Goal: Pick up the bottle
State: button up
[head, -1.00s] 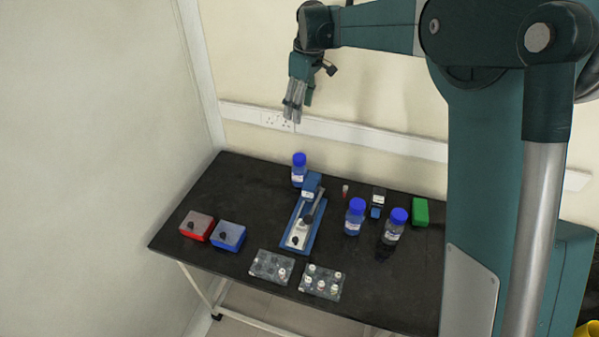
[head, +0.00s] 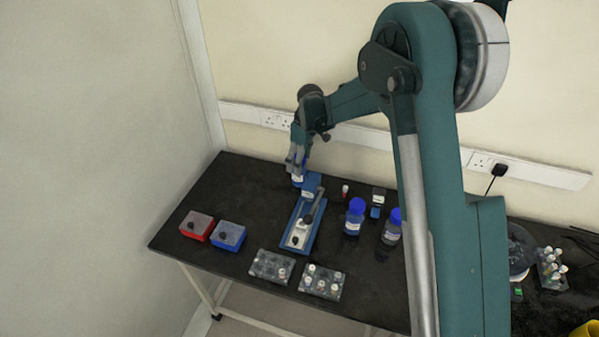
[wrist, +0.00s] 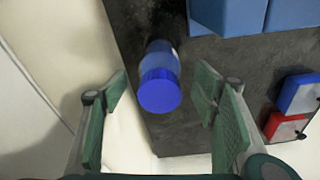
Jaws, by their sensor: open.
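A clear bottle with a blue cap (wrist: 160,90) stands on the black table near its back edge. In the wrist view it lies between the two spread finger pads, a little beyond them. My gripper (wrist: 165,110) is open and empty, pointing down at it. In the head view my gripper (head: 297,164) is right over this bottle (head: 297,182) and hides most of its cap. Two more blue-capped bottles stand to the right, one in full view (head: 354,217) and one (head: 392,228) partly hidden by my arm.
A blue and white device (head: 302,225) stands just in front of the bottle. Red (head: 196,226) and blue (head: 229,236) boxes sit at the left, and vial racks (head: 271,267) at the front. The wall is close behind the table.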

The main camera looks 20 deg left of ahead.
jog(key=shift+a+f, duration=0.2)
jog(key=shift+f, duration=1.05)
jog(key=shift+f, duration=0.1)
jog(key=shift+w+a+f, duration=0.1)
jog(key=shift+a+f, duration=0.1)
jog(key=shift+f, duration=1.05)
jog(key=shift+a+f, duration=0.2)
jog(key=shift+f, duration=1)
jog(key=shift+c, duration=0.2)
jog(key=c, duration=1.2)
jog(key=shift+r, duration=0.1)
jog(key=shift+r, duration=4.9)
